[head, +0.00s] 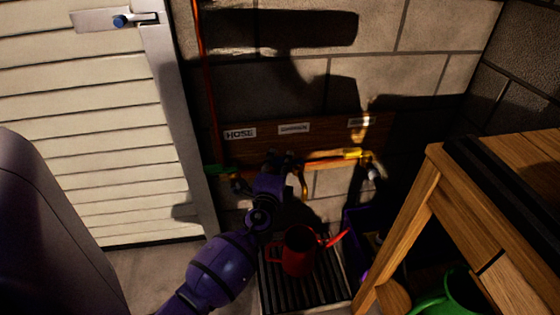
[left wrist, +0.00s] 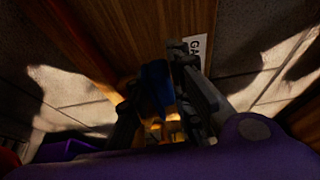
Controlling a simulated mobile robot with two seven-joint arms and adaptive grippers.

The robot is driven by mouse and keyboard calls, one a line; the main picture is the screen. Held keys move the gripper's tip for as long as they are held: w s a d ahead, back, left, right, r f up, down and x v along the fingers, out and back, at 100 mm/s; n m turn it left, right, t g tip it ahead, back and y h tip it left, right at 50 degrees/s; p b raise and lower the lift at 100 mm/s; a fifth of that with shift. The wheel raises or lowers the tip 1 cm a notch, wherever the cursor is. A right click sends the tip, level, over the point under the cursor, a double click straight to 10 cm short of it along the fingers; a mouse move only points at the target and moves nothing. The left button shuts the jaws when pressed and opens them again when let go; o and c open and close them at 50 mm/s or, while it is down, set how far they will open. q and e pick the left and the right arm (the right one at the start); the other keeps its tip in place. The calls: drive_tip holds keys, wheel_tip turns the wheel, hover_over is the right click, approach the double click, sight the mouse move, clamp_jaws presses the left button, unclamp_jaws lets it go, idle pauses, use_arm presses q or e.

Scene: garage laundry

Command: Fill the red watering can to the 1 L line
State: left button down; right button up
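The red watering can (head: 298,252) stands upright on a black slatted grate (head: 285,290) below the pipe, its spout pointing right. A brass tap spout (head: 304,185) hangs above it, under the middle label, "GARDEN" (head: 293,128). The water level and 1 L line cannot be made out. My left gripper (head: 282,160) is up at the pipe, in front of the wooden board. In the left wrist view its fingers (left wrist: 165,105) stand apart, one on each side of a blue handle (left wrist: 155,88). Whether they grip it is unclear in the shadow. My right gripper is not in view.
The board also has a "HOSE" label (head: 240,133) and a third label at right. A yellow-handled valve (head: 352,153) sits right of my gripper. A wooden table (head: 410,220) stands close on the right, with a green can (head: 455,295) beneath. A louvered door (head: 80,110) is left.

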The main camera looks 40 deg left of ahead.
use_arm(q)
drive_tip(key=shift+r, duration=0.25)
drive_tip(key=shift+d+y, duration=0.1)
drive_tip(key=shift+y, duration=0.2)
drive_tip(key=shift+s+d+n+g+y+b, duration=0.15)
drive_tip(key=shift+d+n+g+y+b, duration=0.25)
drive_tip(key=shift+n+g+y+b, duration=0.4)
drive_tip(key=shift+s+d+r+n+g+y, duration=0.1)
drive_tip(key=shift+s+r+n+g+y, duration=0.1)
drive_tip(key=shift+n+g+y, duration=0.45)
drive_tip(key=shift+t+y, duration=0.25)
drive_tip(key=c, duration=1.7)
unclamp_jaws()
drive_tip(key=shift+f, duration=0.15)
